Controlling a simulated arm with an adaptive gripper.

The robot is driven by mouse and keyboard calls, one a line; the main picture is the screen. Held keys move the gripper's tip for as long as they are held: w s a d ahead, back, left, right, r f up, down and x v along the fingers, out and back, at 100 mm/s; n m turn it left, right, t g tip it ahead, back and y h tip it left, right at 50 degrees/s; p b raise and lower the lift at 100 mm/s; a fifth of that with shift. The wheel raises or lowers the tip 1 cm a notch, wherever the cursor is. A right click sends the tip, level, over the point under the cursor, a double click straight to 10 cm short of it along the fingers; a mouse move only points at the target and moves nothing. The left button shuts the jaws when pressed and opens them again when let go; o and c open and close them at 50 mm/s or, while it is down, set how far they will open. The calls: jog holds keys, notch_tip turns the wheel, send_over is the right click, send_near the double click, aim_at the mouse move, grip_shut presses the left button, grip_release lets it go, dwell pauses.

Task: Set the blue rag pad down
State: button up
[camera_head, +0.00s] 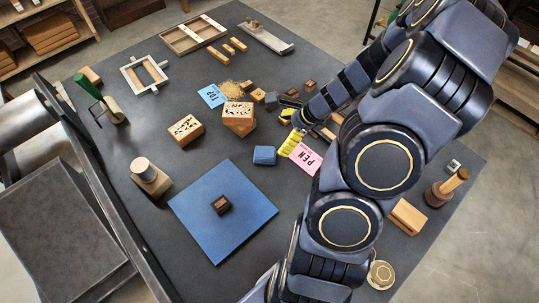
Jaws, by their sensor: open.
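A small blue pad (264,155), which looks like the blue rag pad, lies on the dark table (150,225), just beyond the upper right edge of the flat blue square mat (190,205). My gripper (297,123) is low over the table, up and to the right of the pad and apart from it. It is open. Its fingers are small here and partly lost against the yellow card (290,142) and small blocks. I see nothing clearly held between them.
A dark brown block (221,204) sits on the mat. Carved wooden blocks (186,130) stand left of the pad. A pink card (305,158) lies to its right and a blue card (212,95) farther back. My arm covers the right side.

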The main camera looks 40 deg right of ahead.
jog(key=a+r+n+g+y, duration=0.1)
jog(key=a+r+n+g, duration=0.1)
jog(key=a+r+n, duration=0.45)
jog(key=a+r+n+g+y, duration=0.15)
jog(key=a+r+n, duration=0.25)
jog(key=a+n, duration=0.45)
jog(key=s+a+r+n+g+h, duration=0.1)
jog(key=s+a+r+n+h, duration=0.1)
jog(key=s+n, duration=0.4)
jog(key=s+a+r+n+g+h, duration=0.2)
jog(key=s+a+r+n, duration=0.3)
jog(key=s, duration=0.4)
jog(key=shift+n+h, duration=0.6)
jog(key=shift+h, duration=0.25)
jog(key=shift+r+g, duration=0.1)
jog(key=shift+g, duration=0.15)
